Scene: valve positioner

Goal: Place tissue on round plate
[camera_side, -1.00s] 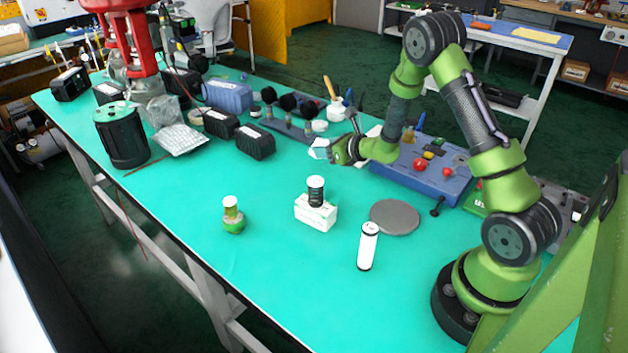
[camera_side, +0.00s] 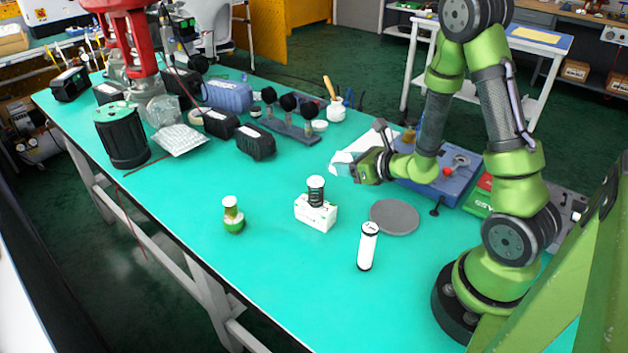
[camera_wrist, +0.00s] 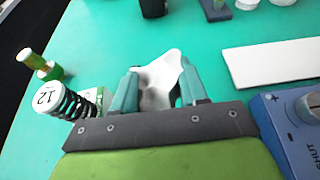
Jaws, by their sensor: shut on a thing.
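The white crumpled tissue (camera_wrist: 160,82) is held between the two fingers of my gripper (camera_wrist: 158,92) in the wrist view. In the side view the tissue (camera_side: 343,164) shows at the left end of my gripper (camera_side: 358,166), raised above the teal table. My gripper is shut on it. The round plate (camera_side: 394,217) is a flat grey disc lying on the table, nearer the camera and to the right of the tissue. The plate looks empty. It does not show in the wrist view.
A white box with a black spring-like part (camera_side: 316,212) stands left of the plate. A white cylinder (camera_side: 368,246) stands in front of the plate. A green-and-white fitting (camera_side: 233,215) stands farther left. A blue panel (camera_side: 447,178) lies behind the plate. Open table lies at the front.

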